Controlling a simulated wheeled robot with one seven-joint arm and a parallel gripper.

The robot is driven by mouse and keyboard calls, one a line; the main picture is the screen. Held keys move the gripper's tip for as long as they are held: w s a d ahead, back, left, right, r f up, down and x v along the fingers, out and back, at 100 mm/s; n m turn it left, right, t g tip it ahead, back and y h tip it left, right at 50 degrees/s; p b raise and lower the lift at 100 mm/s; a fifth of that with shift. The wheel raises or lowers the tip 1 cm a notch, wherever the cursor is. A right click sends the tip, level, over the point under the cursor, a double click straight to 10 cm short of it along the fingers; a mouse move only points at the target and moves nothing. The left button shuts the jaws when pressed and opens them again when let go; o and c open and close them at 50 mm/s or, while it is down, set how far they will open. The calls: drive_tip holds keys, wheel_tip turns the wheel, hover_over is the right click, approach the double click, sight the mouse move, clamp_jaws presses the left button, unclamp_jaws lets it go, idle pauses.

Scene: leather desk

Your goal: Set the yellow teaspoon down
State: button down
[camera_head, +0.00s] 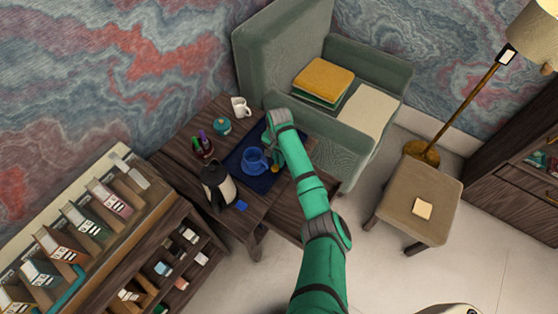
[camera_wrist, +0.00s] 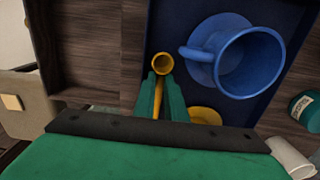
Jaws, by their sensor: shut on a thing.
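The yellow teaspoon (camera_wrist: 162,63) is between my gripper's (camera_wrist: 160,84) green fingers in the wrist view, which are shut on its handle. Its round bowl sticks out past the fingertips, over the left part of the dark blue tray (camera_wrist: 168,18). I cannot tell its height above the tray. A blue mug (camera_wrist: 248,62) stands on a blue saucer (camera_wrist: 203,68) to the right of the spoon. In the head view, my gripper is beside the blue mug (camera_head: 254,161) at the tray's right side, largely hidden by my arm.
A round yellow thing (camera_wrist: 205,115) lies below the saucer, partly hidden by my gripper. A kettle (camera_head: 217,184), a teal jar (camera_head: 222,125), a white mug (camera_head: 241,106) and small bottles (camera_head: 203,145) stand around the tray. An armchair (camera_head: 340,150) is close on the right.

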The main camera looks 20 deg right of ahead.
drive_tip(key=c, duration=2.1)
unclamp_jaws()
drive_tip(key=shift+f, duration=0.1)
wheel_tip(320, 180, up, 12)
drive_tip(key=shift+r, duration=0.2)
